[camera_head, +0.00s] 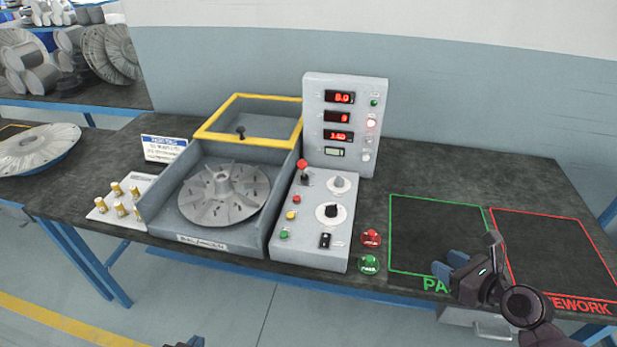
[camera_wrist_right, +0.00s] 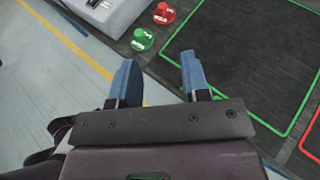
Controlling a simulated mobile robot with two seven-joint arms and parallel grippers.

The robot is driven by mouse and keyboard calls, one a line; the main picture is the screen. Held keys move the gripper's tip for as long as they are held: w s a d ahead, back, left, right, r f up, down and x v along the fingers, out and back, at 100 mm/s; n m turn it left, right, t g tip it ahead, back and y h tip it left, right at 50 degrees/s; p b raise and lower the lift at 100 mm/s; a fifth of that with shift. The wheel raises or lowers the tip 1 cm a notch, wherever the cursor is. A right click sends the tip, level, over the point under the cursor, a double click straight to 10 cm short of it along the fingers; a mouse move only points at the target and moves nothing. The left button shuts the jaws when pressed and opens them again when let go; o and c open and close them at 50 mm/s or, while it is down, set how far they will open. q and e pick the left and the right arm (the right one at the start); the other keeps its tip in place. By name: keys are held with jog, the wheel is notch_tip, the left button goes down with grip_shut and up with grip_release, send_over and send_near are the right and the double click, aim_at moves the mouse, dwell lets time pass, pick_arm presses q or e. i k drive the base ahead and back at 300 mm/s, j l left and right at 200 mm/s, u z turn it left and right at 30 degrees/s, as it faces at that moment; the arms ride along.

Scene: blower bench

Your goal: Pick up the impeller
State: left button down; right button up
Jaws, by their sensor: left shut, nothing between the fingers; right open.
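A grey bladed impeller (camera_head: 222,195) lies flat inside the open bay of the test machine (camera_head: 165,225), whose yellow-framed cover (camera_head: 248,98) is raised. Another grey disc-shaped impeller (camera_head: 38,148) lies on the bench at the far left. My right gripper (camera_head: 456,266) is over the front of the bench near the green-outlined area, well right of the machine. Its blue fingers (camera_wrist_right: 158,75) are apart with nothing between them. Only the tip of my left gripper (camera_head: 190,342) shows at the bottom edge, in front of the bench; it is shut and empty.
A control panel (camera_head: 315,215) and display box (camera_head: 345,125) stand beside the bay. Red (camera_head: 371,238) and green (camera_head: 369,264) buttons sit at their right. Brass weights (camera_head: 122,198) stand at the left. The green PASS (camera_head: 435,220) and red REWORK (camera_head: 550,250) areas are empty.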

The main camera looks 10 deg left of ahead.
aim_at(207, 199)
jog(key=i+j+u, duration=0.1)
jog(key=u, duration=0.25)
jog(key=i+u, duration=0.25)
jog(key=u, duration=0.15)
jog(key=i+j+u, duration=0.1)
jog(key=u, duration=0.25)
jog(key=i+l+u, duration=0.25)
jog(key=l+u, duration=0.25)
